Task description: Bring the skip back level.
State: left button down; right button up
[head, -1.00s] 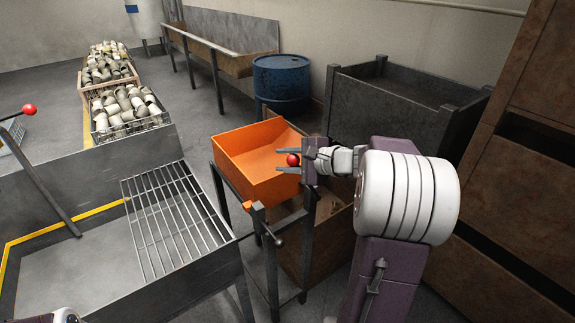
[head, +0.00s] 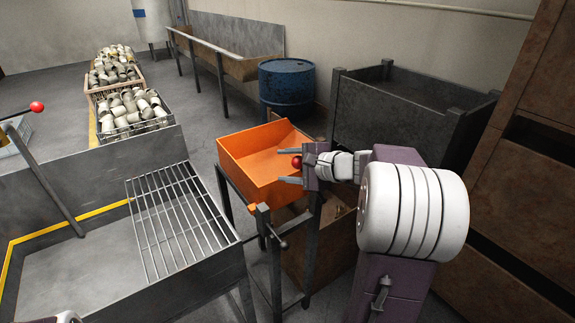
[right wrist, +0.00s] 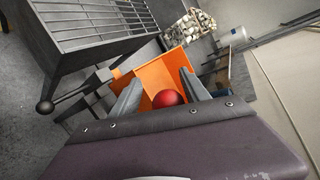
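The skip (head: 262,160) is an orange open tray, empty inside, on a dark metal stand in the middle of the head view. It also shows in the right wrist view (right wrist: 150,75). Whether it sits level is hard to tell. A red ball knob (head: 297,162) is at its right side. My right gripper (head: 290,166) is at that side, its two fingers apart with the knob between them. In the right wrist view the knob (right wrist: 167,98) sits between the fingers, with gaps visible. My left gripper is out of view; only a bit of that arm shows at the bottom left.
A lever with a dark ball (head: 284,245) is on the stand's front. A grated steel table (head: 60,285) is at the left. Crates of metal parts (head: 130,128) stand behind it. A blue drum (head: 286,90) and a dark bin (head: 400,110) are behind the skip.

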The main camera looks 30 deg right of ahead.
aim_at(300, 166)
jog(key=v, duration=0.9)
jog(key=shift+p, duration=0.35)
